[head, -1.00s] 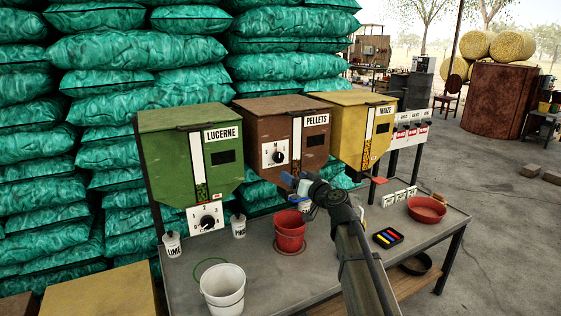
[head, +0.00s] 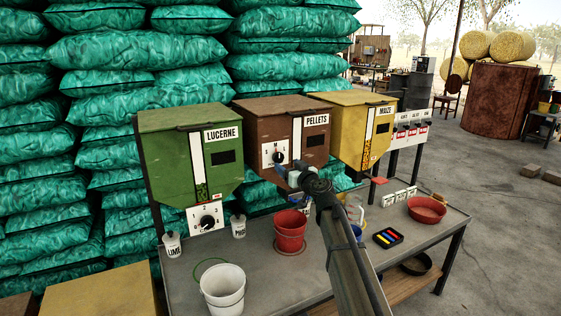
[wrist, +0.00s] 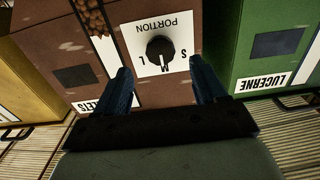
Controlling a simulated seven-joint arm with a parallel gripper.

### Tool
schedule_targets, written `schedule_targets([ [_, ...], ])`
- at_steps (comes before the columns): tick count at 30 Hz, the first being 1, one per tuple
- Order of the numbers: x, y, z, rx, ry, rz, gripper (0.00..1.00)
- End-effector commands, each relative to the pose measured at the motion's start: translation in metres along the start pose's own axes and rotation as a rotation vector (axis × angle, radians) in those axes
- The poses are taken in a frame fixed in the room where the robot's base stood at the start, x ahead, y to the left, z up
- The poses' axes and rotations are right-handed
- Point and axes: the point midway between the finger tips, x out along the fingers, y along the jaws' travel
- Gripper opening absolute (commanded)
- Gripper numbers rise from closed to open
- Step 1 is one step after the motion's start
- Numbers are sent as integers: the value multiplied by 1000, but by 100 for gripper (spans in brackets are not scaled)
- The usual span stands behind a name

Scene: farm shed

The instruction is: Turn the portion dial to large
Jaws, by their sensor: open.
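The portion dial (head: 279,157) is a round black knob on a white plate on the front of the brown PELLETS bin (head: 253,125). In the wrist view the same dial (wrist: 160,48) appears upside down, with the word PORTION and the letters S, M and L around it. My gripper (head: 281,173) is just below the dial in the head view. In the wrist view its two blue fingers stand apart, open and empty, on either side of the lower part of the plate. I see no clear contact with the knob.
The green LUCERNE bin (head: 185,158) with a lower dial (head: 206,222) stands left, the yellow MAIZE bin (head: 350,128) right. Below are a red bucket (head: 290,228), a white bucket (head: 223,290) and a red bowl (head: 427,209) on the grey table (head: 262,262).

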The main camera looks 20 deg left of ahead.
Motion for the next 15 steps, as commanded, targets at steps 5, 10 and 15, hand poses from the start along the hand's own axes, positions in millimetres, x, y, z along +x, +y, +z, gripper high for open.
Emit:
schedule_targets([
  [5, 37, 1, 0, 0, 0, 0, 71],
  [10, 59, 1, 0, 0, -1, 0, 71],
  [15, 68, 0, 0, 0, 0, 0, 71],
])
